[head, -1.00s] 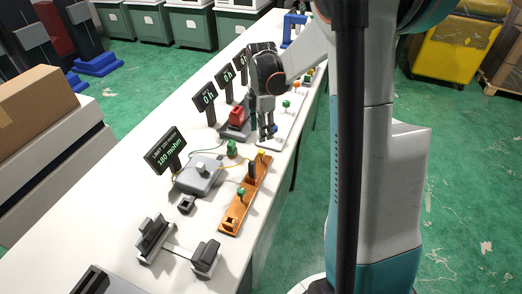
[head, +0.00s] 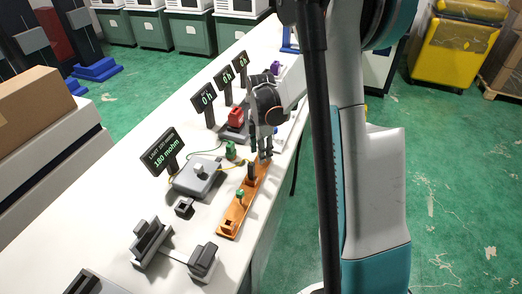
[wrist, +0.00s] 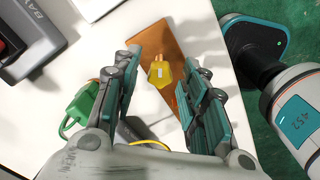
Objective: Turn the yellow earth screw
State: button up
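The yellow earth screw (wrist: 159,75) shows in the wrist view as a yellow knob at the end of the orange-brown board (wrist: 166,45). My gripper (wrist: 161,62) is open, with one finger on each side of the screw and a visible gap on both sides. In the head view my gripper (head: 264,155) points down at the far end of the board (head: 232,212) and hides the screw. I cannot tell how high the fingertips are above it.
A green block (wrist: 84,103) with a green lead sits beside the left finger. A grey box (head: 196,178) with a yellow lead and a display reading 180 mohm (head: 166,157) stand left of the board. A red block (head: 235,117) is behind. The table's right edge is close.

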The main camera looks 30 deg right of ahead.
grip_shut()
jog(key=shift+m, duration=0.3)
